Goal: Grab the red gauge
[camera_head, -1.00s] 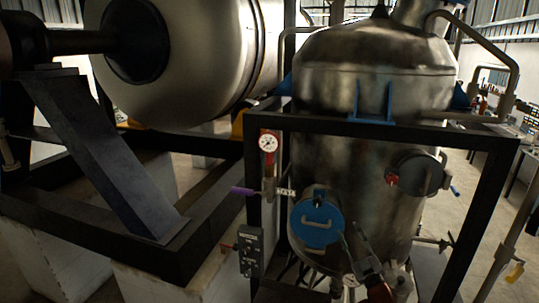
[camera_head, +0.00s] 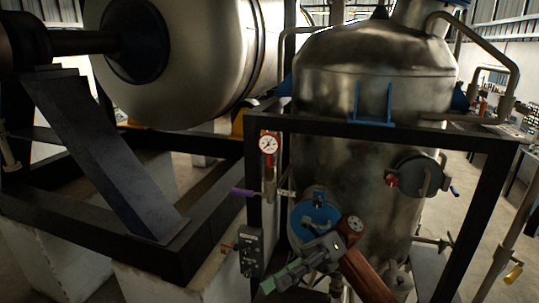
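The red gauge (camera_head: 268,143) has a round white dial in a red rim. It sits upright on top of a thin vertical pipe, against the dark frame post left of the steel tank. My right gripper (camera_head: 272,284) is low in the picture, well below the gauge and apart from it. It points down and left, in front of the blue round hatch. Its fingers are small and dark here, so I cannot tell whether they are open or shut. My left gripper is not in view.
A purple-handled valve (camera_head: 243,192) sticks out left below the gauge. A dark switch box (camera_head: 250,250) hangs lower on the post. The blue hatch (camera_head: 312,215) is partly hidden by my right arm. The black frame (camera_head: 390,130) crosses the tank (camera_head: 350,160).

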